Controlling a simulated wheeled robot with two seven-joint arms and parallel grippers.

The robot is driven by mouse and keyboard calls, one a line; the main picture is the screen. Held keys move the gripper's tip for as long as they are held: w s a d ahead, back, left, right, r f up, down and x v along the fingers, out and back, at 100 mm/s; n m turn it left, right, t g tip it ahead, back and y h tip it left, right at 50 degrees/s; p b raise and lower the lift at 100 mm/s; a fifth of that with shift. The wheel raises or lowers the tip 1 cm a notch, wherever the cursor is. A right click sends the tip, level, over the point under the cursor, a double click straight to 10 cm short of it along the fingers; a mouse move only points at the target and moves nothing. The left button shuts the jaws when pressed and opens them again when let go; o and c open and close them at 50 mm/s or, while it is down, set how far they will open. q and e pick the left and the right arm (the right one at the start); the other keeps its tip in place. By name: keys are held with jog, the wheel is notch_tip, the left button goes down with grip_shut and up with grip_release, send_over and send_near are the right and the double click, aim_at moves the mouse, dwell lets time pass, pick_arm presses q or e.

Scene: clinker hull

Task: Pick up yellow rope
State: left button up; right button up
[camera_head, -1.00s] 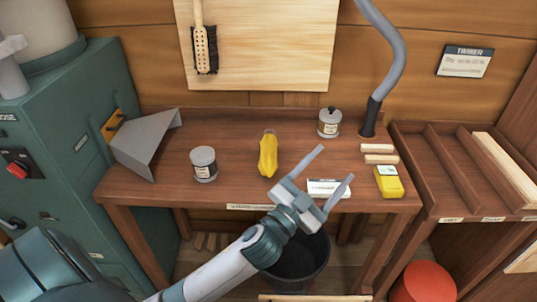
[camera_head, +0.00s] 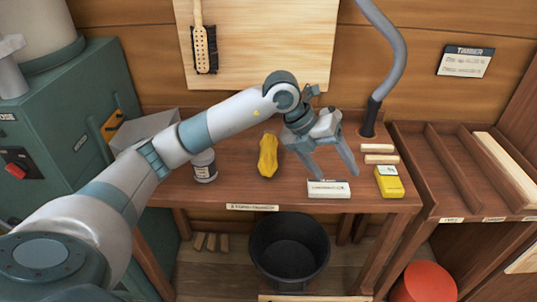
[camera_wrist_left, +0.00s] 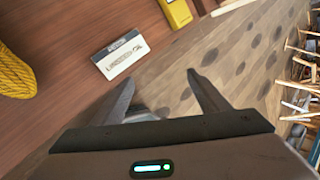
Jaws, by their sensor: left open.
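The yellow rope (camera_head: 268,156) is a bundled coil lying on the wooden bench in the head view. It also shows at the left edge of the left wrist view (camera_wrist_left: 14,75), partly cut off. My left gripper (camera_head: 338,177) is open and empty. In the head view its fingers point down toward the bench front, to the right of the rope and by the white label block (camera_head: 328,189). In the left wrist view the open fingers (camera_wrist_left: 160,84) have nothing between them. My right gripper is not in view.
A grey-lidded jar (camera_head: 204,168) stands left of the rope, close to my left arm. A yellow box (camera_head: 389,181) and pale wood blocks (camera_head: 380,153) lie at the right. A black bucket (camera_head: 288,250) stands below the bench (camera_head: 235,190), whose front edge is near the fingers.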

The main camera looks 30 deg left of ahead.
pick_arm(q)
jog(key=w+a+r+n+y, duration=0.1)
jog(key=a+r+n+y, duration=0.1)
jog(key=a, duration=0.8)
jog(key=w+a+r+n+y, duration=0.1)
jog(key=a+r+y, duration=0.3)
jog(key=a, duration=0.6)
jog(key=shift+w+r+n+t+y, duration=0.15)
jog(key=shift+n+t+y, duration=0.15)
jog(key=shift+n+y, duration=0.65)
jog(key=p, duration=0.4)
send_near(270, 148)
jog(key=x, duration=0.5)
jog(key=shift+w, duration=0.15)
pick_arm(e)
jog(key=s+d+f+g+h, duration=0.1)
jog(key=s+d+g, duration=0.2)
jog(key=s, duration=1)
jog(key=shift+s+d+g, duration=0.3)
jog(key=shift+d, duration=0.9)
pick_arm(q)
jog(key=shift+f, duration=0.2)
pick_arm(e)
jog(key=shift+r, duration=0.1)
